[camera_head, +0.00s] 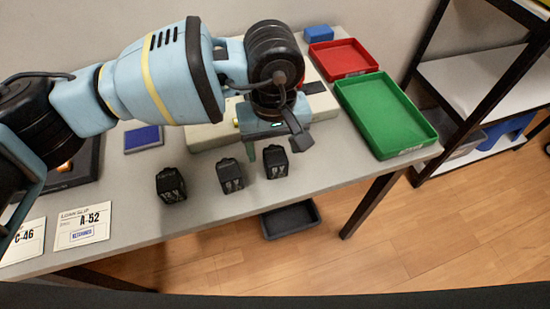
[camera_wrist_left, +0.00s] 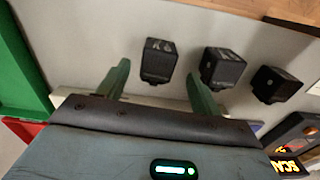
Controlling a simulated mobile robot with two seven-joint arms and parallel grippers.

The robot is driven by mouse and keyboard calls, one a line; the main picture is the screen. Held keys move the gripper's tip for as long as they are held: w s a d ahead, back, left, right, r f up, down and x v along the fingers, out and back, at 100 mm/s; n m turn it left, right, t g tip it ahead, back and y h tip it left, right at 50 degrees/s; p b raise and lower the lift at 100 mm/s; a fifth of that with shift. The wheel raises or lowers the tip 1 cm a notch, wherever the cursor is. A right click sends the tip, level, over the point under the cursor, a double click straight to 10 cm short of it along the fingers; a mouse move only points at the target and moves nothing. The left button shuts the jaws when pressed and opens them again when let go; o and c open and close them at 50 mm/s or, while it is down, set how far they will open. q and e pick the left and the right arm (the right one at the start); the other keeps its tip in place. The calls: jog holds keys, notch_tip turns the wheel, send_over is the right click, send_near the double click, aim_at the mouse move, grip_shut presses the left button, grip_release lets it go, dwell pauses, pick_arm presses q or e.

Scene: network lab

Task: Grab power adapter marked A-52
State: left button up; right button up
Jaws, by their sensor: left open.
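Three black power adapters stand in a row near the table's front edge: a left one (camera_head: 171,185), a middle one (camera_head: 231,176) and a right one (camera_head: 275,161). Their markings are too small to read. My left gripper (camera_head: 274,148) is open and empty, close to the right adapter. In the left wrist view, that adapter (camera_wrist_left: 160,61) shows between the fingertips of the gripper (camera_wrist_left: 158,70), apart from both fingers. The other two, the middle (camera_wrist_left: 222,67) and left (camera_wrist_left: 274,84), show to the right. A loan slip marked A-52 (camera_head: 82,226) lies at the table's front left.
A slip marked C-46 (camera_head: 22,242) lies beside it. A green tray (camera_head: 412,150) and a red tray (camera_head: 345,73) stand at the right. A light-coloured box (camera_head: 205,137) lies behind the adapters, under my arm. A dark bin (camera_head: 290,220) is on the floor below.

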aim_at(275, 154)
pick_arm(q)
notch_tip(275, 154, down, 4)
jog(key=shift+w+d+r, duration=0.15)
jog(key=shift+c, duration=0.2)
jog(key=c, duration=1.1)
jog(key=shift+r, duration=0.1)
jog(key=shift+r, duration=0.8)
jog(key=shift+s+r, duration=0.2)
jog(key=shift+r, duration=0.3)
jog(key=shift+s+r, duration=0.15)
jog(key=shift+r, duration=0.3)
jog(key=s+a, duration=0.1)
jog(key=s, duration=0.4)
jog(key=s+a+r, duration=0.1)
jog(key=s, duration=0.4)
jog(key=s+a+b, duration=0.1)
jog(key=s, duration=0.4)
jog(key=shift+a+r, duration=0.2)
